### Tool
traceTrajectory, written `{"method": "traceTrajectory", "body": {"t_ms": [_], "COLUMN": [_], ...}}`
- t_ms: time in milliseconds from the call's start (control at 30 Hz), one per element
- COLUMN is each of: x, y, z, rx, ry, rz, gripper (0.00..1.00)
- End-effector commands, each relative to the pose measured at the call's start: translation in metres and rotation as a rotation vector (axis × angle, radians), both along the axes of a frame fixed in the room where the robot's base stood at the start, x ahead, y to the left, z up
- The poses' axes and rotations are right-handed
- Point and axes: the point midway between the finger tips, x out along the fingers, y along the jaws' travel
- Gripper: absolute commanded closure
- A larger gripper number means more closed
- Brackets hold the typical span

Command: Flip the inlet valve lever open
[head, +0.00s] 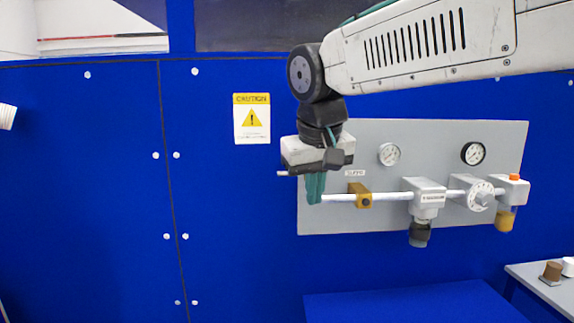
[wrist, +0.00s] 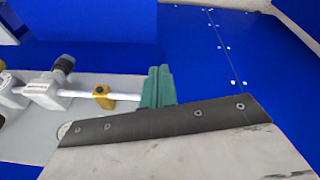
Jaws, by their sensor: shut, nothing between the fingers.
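The inlet valve (head: 361,195) is a small yellow-brass block on the white pipe at the left part of the grey panel. Its lever is too small to tell apart from the body. The valve also shows in the wrist view (wrist: 103,95), left of the fingers. My gripper (head: 314,197) has green fingers, shut and empty, pointing down at the pipe's left end. The fingers also show in the wrist view (wrist: 157,86). They appear beside the pipe end, apart from the valve; whether they touch the pipe I cannot tell.
The grey panel (head: 450,135) carries two gauges, a grey regulator (head: 427,197), a round dial (head: 480,196) and an amber bowl (head: 505,218). A caution sign (head: 252,118) is on the blue wall. A blue surface (head: 410,303) lies below.

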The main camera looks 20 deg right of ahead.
Motion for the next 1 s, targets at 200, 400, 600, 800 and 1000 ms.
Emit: {"method": "traceTrajectory", "body": {"t_ms": [200, 400, 600, 800, 1000], "x": [0.08, 0.095, 0.095, 0.095, 0.105], "y": [0.02, 0.015, 0.015, 0.014, 0.012], "z": [0.082, 0.124, 0.123, 0.122, 0.106], "rx": [0.014, 0.053, 0.063, 0.062, 0.06], "ry": [-0.192, -0.303, -0.305, -0.303, -0.3], "rz": [-0.115, -0.229, -0.251, -0.25, -0.25], "gripper": [1.0, 1.0, 1.0, 1.0, 1.0]}}
